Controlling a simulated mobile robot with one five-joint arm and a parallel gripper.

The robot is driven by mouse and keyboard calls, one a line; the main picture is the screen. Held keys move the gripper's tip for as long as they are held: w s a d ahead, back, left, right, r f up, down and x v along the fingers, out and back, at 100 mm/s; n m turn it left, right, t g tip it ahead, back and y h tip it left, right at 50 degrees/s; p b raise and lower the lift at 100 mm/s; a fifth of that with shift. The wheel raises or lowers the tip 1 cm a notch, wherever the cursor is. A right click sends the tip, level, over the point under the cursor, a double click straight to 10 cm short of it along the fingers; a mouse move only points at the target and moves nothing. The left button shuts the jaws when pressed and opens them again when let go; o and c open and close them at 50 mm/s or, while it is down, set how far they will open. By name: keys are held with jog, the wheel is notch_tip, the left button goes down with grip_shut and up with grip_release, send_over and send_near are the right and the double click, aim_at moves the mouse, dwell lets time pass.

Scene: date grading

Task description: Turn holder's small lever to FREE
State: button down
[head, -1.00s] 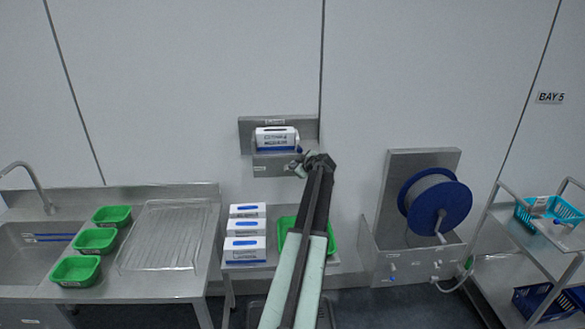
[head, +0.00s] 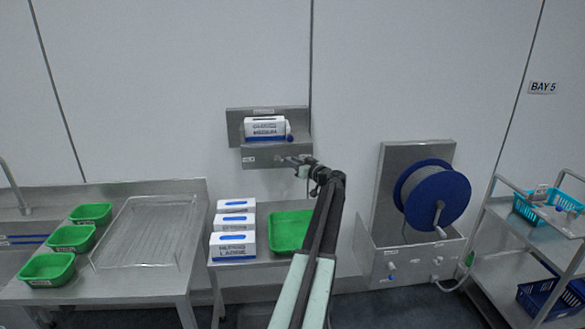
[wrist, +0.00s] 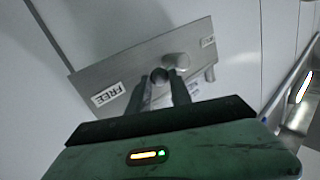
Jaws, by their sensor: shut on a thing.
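The grey metal holder (head: 228,127) is fixed to the wall, with a blue-and-white box (head: 266,129) in it. My gripper (head: 297,162) is at the right part of the holder's lower front face. In the wrist view my gripper (wrist: 160,77) is shut on the small dark lever (wrist: 158,75), mostly hidden between the fingertips. The FREE label (wrist: 107,94) is on the holder's face, left of the fingers. A smaller label is at the right end, too small to read. The lever's exact angle is hard to tell.
A rounded grey knob (wrist: 177,60) sits close beside the fingertips. Below the holder, several boxes (head: 233,246) and a green tray (head: 291,230) stand on a steel table. A blue hose reel (head: 440,195) is to the right. The wall around the holder is clear.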

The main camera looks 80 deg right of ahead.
jog(key=shift+w+f+m+t+b, duration=0.15)
jog(key=shift+f+m+t+b, duration=0.15)
jog(key=shift+m+b, duration=0.25)
jog(key=c, duration=1.2)
grip_release()
jog(key=shift+w, duration=0.1)
jog(key=shift+c, duration=0.2)
jog(key=shift+o, duration=0.3)
jog(key=shift+w+d+f, duration=0.1)
jog(key=shift+s, duration=0.2)
jog(key=v, duration=0.8)
